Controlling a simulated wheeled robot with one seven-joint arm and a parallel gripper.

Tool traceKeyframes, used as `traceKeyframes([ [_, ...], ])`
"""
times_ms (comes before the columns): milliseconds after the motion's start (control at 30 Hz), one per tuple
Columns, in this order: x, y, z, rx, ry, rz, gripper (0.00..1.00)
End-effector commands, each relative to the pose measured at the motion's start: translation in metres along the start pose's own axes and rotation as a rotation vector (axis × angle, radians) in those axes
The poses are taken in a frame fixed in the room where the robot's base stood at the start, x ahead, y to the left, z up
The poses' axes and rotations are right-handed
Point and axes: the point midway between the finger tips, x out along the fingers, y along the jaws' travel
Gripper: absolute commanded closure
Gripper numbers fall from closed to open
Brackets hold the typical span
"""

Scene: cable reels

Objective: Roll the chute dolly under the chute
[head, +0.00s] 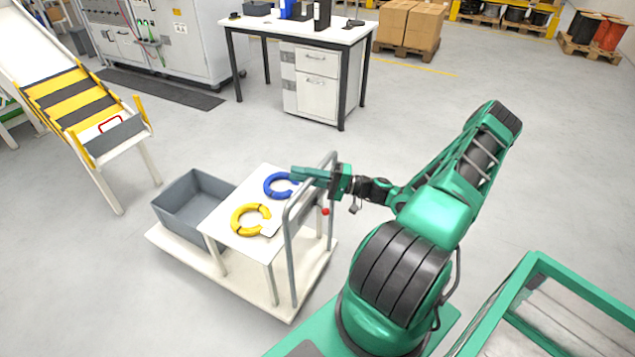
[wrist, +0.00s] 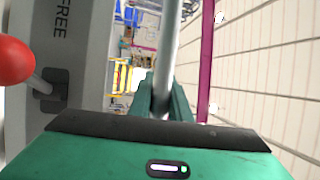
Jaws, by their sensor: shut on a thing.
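The chute dolly (head: 185,248) is a low pale platform. It carries a grey bin (head: 178,218) at its left end and a raised white shelf with a blue ring (head: 271,187) and a yellow ring (head: 237,221). Its grey tube handle (head: 288,262) stands at the right end. My gripper (head: 302,174) is at the handle's upper part; in the wrist view its fingers close around the grey tube (wrist: 170,50). The chute (head: 62,95), striped yellow and black, stands at the upper left, apart from the dolly. A red-knobbed lever (wrist: 15,60) sits beside a panel reading "FREE".
A white desk (head: 300,30) with a drawer unit stands behind the dolly. A dark mat (head: 160,88) lies before grey cabinets. The chute's legs (head: 103,190) stand on the floor. Open floor lies between chute and dolly. A green-framed cart (head: 535,300) is at the lower right.

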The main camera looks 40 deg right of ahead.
Motion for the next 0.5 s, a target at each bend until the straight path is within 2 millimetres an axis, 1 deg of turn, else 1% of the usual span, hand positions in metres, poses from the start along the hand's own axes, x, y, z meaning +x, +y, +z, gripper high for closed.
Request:
traceKeyframes([
  [33, 0.014, 0.006, -0.004, 0.003, -0.005, 0.005, 1.00],
  [100, 0.032, 0.010, -0.011, 0.004, -0.005, 0.005, 1.00],
  [500, 0.133, 0.033, -0.053, 0.003, -0.003, 0.008, 1.00],
])
